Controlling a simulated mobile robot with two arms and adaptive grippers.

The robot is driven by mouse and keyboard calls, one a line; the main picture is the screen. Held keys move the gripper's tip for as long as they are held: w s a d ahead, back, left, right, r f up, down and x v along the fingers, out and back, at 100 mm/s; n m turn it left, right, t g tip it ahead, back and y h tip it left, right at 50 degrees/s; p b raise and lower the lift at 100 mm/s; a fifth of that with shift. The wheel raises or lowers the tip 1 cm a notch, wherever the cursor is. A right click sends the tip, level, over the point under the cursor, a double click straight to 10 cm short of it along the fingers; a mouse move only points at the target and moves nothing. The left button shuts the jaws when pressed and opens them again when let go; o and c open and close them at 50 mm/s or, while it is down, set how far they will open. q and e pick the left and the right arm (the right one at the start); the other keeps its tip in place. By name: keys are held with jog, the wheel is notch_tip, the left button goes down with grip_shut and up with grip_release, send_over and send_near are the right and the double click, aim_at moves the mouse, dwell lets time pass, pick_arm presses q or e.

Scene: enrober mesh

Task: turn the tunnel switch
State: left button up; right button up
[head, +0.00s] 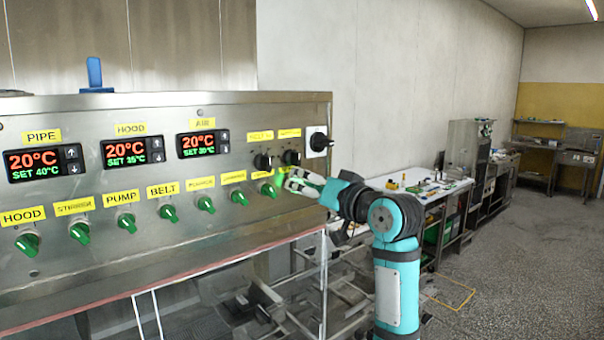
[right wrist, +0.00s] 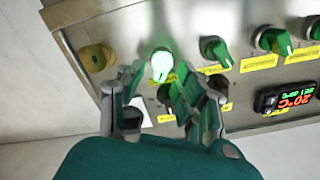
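A steel control panel (head: 230,240) carries a row of green rotary switches. In the right wrist view a brightly glowing switch (right wrist: 161,65) is at the end of this row, between my fingertips. In the head view my fingers hide it, and only a green glow shows there. Its label is unreadable, so I cannot confirm its name. My right gripper (head: 289,182) is at the panel's right end, fingers spread around the glowing switch; it also shows in the right wrist view (right wrist: 160,76). I cannot tell whether either finger touches it. My left gripper is out of view.
A neighbouring green switch (head: 268,190) is close to my fingers. Two black knobs (head: 262,161) and a black rotary handle (head: 319,142) sit just above. A yellow-backed fitting (right wrist: 97,58) is beside the fingers. Temperature displays (head: 203,143) line the panel. Floor to the right is clear.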

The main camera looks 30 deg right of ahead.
jog(key=shift+w, duration=0.55)
jog(key=shift+s, duration=0.1)
grip_shut()
jog(key=shift+a+n, duration=0.1)
jog(key=shift+n, duration=0.2)
jog(key=shift+a+n+b, duration=0.2)
jog(key=shift+n+b, duration=0.1)
jog(key=shift+n, duration=2.5)
jog(key=shift+a+n+b, duration=0.15)
jog(key=shift+n+b, duration=0.15)
jog(key=shift+n, duration=2.5)
